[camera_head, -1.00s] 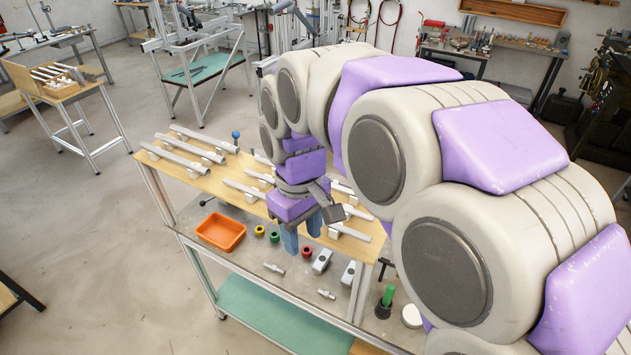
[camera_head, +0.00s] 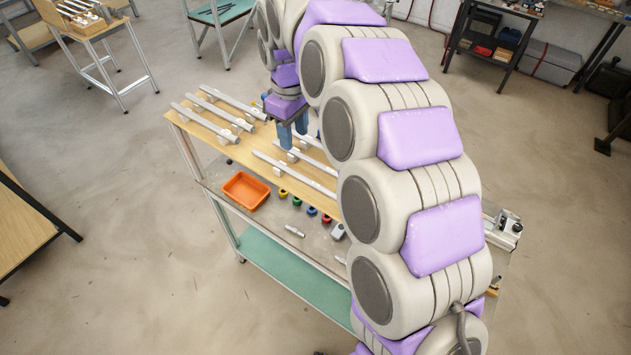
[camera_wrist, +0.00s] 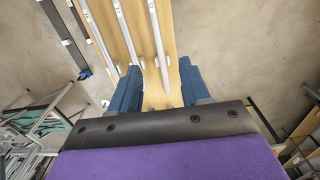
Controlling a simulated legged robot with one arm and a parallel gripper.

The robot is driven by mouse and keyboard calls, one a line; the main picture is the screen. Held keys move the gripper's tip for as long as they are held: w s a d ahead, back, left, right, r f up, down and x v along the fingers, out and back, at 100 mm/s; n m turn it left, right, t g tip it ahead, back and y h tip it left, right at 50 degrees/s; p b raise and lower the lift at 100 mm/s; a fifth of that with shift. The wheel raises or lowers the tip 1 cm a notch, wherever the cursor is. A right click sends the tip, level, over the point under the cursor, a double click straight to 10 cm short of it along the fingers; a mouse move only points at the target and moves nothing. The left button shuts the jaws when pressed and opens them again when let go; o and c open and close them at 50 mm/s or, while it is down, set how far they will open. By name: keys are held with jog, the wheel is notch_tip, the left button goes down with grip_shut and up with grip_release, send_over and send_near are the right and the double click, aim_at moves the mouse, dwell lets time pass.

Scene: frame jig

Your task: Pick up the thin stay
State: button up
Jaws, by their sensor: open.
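Several pale bars lie on supports on a wooden board. One group of three (camera_head: 218,113) is at the left, and other bars (camera_head: 293,172) lie further right. I cannot tell for sure which is the thin stay. My gripper (camera_head: 291,136) is open, pointing down over the back part of the board, between the two groups. In the wrist view my gripper (camera_wrist: 158,85) spans the near part of the rightmost bar (camera_wrist: 156,38). Two more bars (camera_wrist: 130,30) (camera_wrist: 98,35) run to its left. I see nothing held. My arm hides the right part of the board.
The wooden board (camera_head: 243,149) tops a bench. A lower shelf holds an orange tray (camera_head: 246,190), small coloured rings (camera_head: 298,201) and a metal fitting (camera_head: 294,231). A side table with a wooden rack (camera_head: 85,17) stands at the back left.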

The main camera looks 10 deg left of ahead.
jog(key=p, duration=0.1)
send_over(301, 176)
jog(key=f, duration=0.8)
jog(key=shift+s+d+f, duration=0.1)
jog(key=shift+d+f, duration=0.05)
jog(key=shift+d, duration=0.05)
jog(key=shift+a+f, duration=0.2)
jog(key=shift+f, duration=0.5)
jog(key=f, duration=0.1)
jog(key=f+p, duration=0.1)
jog(key=f, duration=0.1)
jog(key=shift+a+f, duration=0.25)
jog(key=shift+f, duration=0.05)
jog(key=shift+w+f+p, duration=0.2)
jog(key=shift+f+p, duration=0.1)
jog(key=shift+f, duration=0.05)
jog(key=shift+d, duration=0.5)
jog(key=shift+c, duration=1)
jog(key=shift+a, duration=0.35)
grip_shut()
